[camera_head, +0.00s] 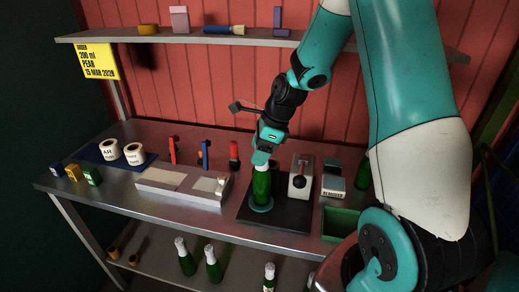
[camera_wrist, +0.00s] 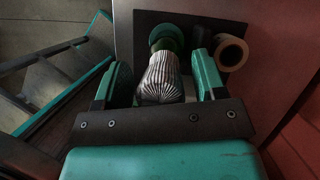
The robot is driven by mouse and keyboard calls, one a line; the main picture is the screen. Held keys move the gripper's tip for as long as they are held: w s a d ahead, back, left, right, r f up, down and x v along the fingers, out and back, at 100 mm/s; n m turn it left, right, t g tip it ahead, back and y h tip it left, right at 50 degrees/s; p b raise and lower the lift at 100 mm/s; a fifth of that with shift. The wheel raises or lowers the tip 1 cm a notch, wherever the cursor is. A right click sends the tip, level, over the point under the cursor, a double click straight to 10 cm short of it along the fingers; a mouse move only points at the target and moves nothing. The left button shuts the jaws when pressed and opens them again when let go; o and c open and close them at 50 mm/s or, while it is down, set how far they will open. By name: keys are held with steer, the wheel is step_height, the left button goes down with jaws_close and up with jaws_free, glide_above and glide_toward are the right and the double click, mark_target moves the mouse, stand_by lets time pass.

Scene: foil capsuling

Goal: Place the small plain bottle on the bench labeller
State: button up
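A small green bottle (camera_head: 262,187) with no label that I can make out stands upright on a teal disc (camera_head: 262,205) over a dark base plate on the bench, which looks like the labeller. My gripper (camera_head: 264,152) is directly above it, around its top. In the wrist view, the bottle's pleated pale foil top (camera_wrist: 160,80) lies between the two fingers of my gripper (camera_wrist: 163,75). Narrow gaps show on both sides of the foil, so the fingers look open around it. The bottle's lower body is mostly hidden below the foil there.
A grey block with a lever (camera_head: 301,177) stands just right of the bottle. A green tray (camera_head: 340,222) is farther right. A pale low block (camera_head: 182,184), label rolls (camera_head: 134,154) and small boxes (camera_head: 92,176) lie left. More bottles (camera_head: 213,263) stand on the lower shelf.

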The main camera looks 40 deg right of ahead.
steer(key=shift+r, duration=0.1)
steer(key=b+v, duration=0.1)
steer(key=v, duration=1.1)
steer(key=s+a+r+n+g, duration=0.1)
steer(key=s+a+n, duration=0.2)
steer(key=a+n, duration=0.45)
steer(key=s+a+r+n, duration=0.1)
steer(key=s+a+n, duration=0.2)
steer(key=a+n, duration=0.5)
steer(key=s+a+n+g, duration=0.1)
steer(key=s+a+n, duration=0.9)
steer(key=s+n, duration=0.4)
steer(key=n, duration=0.3)
steer(key=shift+f+g+y, duration=0.2)
steer(key=shift+g+y, duration=0.1)
